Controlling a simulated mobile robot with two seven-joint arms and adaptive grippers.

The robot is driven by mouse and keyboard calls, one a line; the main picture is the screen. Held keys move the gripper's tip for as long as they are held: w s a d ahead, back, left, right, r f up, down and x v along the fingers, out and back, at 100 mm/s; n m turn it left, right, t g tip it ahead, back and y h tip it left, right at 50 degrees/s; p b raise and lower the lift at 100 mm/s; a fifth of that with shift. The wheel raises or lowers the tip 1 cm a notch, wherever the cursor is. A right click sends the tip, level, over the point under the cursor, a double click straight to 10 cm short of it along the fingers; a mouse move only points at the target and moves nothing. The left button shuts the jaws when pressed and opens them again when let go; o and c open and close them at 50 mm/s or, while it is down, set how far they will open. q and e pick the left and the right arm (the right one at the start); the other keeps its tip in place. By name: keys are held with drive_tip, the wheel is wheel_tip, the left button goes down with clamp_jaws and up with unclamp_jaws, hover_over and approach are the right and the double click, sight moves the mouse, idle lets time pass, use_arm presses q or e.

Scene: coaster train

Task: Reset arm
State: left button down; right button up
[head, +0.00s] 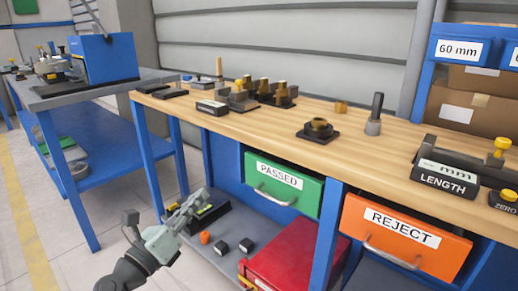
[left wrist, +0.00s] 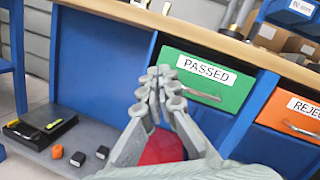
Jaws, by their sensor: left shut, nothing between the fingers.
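My left gripper (head: 188,212) is in front of the workbench, below the wooden top, near the lower shelf. In the left wrist view my left gripper (left wrist: 165,78) is shut and empty, its fingers together. It appears in front of the green PASSED drawer (left wrist: 205,80) there, apart from anything it could hold. The green drawer also shows in the head view (head: 283,184), shut, left of the orange REJECT drawer (head: 405,237). My right gripper is in neither view.
The wooden bench top (head: 375,150) carries brass parts, a dark fixture (head: 319,130) and a LENGTH gauge (head: 446,175). The lower shelf holds a red box (head: 295,255) and small blocks. A blue side table (head: 75,165) stands left; open floor lies before it.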

use_arm(q)
drive_tip(key=s+a+f+n+g+y, duration=0.3)
drive_tip(key=a+f+n+y, duration=0.5)
drive_tip(key=n, duration=0.4)
drive_tip(key=s+a+f+n+g+y, duration=0.2)
drive_tip(key=s+a+f+n+y, duration=0.4)
drive_tip(key=f+n, duration=0.5)
drive_tip(key=s+d+f+n+g+h, duration=0.2)
drive_tip(key=s+f+n+g, duration=0.3)
drive_tip(key=s+f, duration=0.3)
drive_tip(key=s+d+f+n+g+h, duration=0.2)
drive_tip(key=s+f+n+g, duration=0.3)
drive_tip(key=s+f, duration=0.3)
drive_tip(key=shift+s+d+p, duration=0.35)
drive_tip(key=shift+s+d, duration=0.05)
drive_tip(key=shift+s, duration=0.35)
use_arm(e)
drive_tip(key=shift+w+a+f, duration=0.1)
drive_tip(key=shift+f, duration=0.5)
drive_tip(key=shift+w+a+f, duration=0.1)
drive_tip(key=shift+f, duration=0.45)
